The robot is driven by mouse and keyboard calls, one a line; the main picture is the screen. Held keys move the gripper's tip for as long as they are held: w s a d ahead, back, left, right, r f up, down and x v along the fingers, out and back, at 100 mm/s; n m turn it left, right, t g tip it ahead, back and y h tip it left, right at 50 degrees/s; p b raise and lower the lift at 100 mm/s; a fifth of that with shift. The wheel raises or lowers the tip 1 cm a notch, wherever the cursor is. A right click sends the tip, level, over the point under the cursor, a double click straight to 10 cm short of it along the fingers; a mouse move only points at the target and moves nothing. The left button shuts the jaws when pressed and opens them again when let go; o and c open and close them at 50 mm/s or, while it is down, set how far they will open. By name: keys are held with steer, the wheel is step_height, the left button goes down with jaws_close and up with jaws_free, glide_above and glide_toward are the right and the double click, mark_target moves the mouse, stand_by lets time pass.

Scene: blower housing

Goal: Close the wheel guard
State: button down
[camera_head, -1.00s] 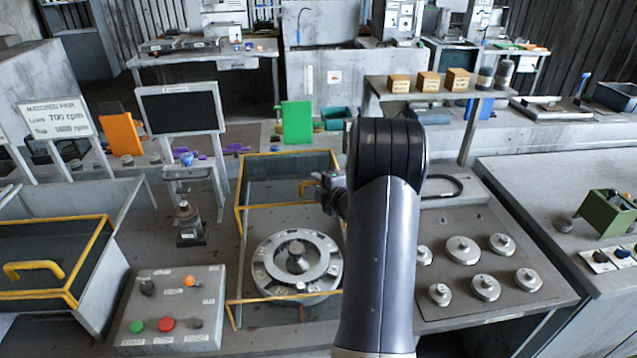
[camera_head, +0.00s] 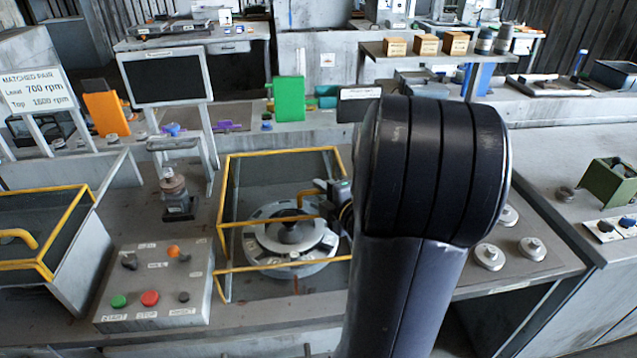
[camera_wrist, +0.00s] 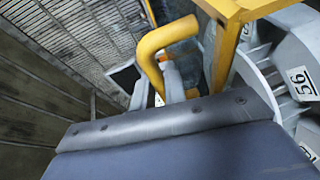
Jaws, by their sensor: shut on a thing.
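The wheel guard is a yellow-edged frame with a see-through panel (camera_head: 268,222) over the numbered wheel (camera_head: 290,243). It is tilted, and one yellow bar crosses in front of the wheel's upper part. My gripper (camera_head: 322,196) is shut on the guard's yellow handle (camera_head: 303,201); my arm hides part of this area. In the wrist view the yellow handle (camera_wrist: 158,48) bends down between my gripper's fingers (camera_wrist: 172,82). The wheel (camera_wrist: 293,75), with a tag reading 56, shows at the right, behind a yellow guard bar (camera_wrist: 226,50).
A control box (camera_head: 155,290) with green and red buttons stands front left. A second yellow-edged enclosure (camera_head: 45,250) is at far left. Grey round weights (camera_head: 490,256) lie to the right, partly hidden by my arm. A dark screen (camera_head: 165,80) stands behind.

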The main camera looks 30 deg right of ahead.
steer(key=shift+s+a, duration=0.25)
steer(key=shift+s, duration=0.2)
steer(key=shift+s+a, duration=0.2)
steer(key=shift+s, duration=0.25)
steer(key=c, duration=1.5)
jaws_free()
steer(key=shift+o, duration=0.2)
steer(key=s+r, duration=0.2)
steer(key=s, duration=0.8)
steer(key=shift+s+a, duration=0.25)
steer(key=shift+s, duration=0.05)
